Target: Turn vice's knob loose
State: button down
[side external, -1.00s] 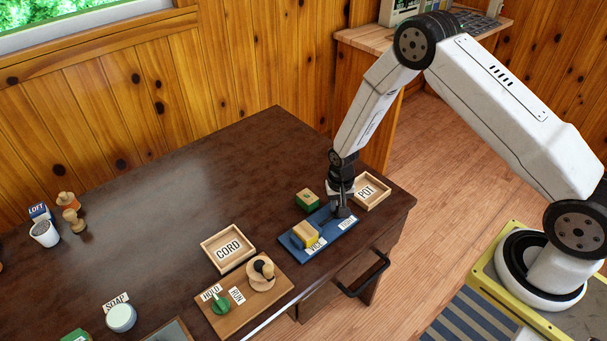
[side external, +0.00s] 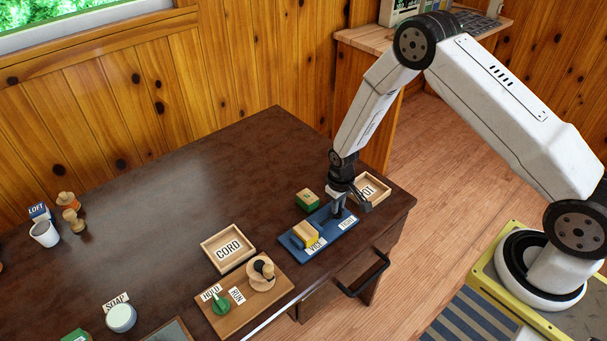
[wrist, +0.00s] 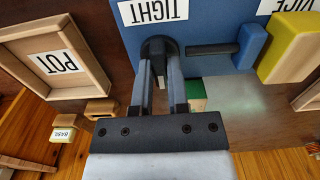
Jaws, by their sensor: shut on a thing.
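The vice (side external: 330,236) has a blue base with white VICE and TIGHT labels and lies near the table's right end. It also shows in the wrist view (wrist: 208,22). A yellow block (wrist: 291,47) sits by its blue jaw (wrist: 251,45), and a dark screw rod (wrist: 213,49) runs from the jaw toward the knob. The dark round knob (wrist: 158,47) is beside the TIGHT label. My gripper (wrist: 159,68) is shut on the knob, one finger on each side. In the side view my gripper (side external: 340,207) is over the vice's right end, and its wrist partly hides the knob.
A wooden POT tray (side external: 382,187) is close behind the gripper, and a green-and-wood block (side external: 307,199) stands behind the vice. The CORD tray (side external: 228,248) and a HOLD/RUN board (side external: 247,296) are to the left. The table's middle is clear.

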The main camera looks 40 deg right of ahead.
jog(key=c, duration=0.6)
grip_release()
jog(key=shift+r, duration=0.1)
jog(key=shift+r, duration=3.8)
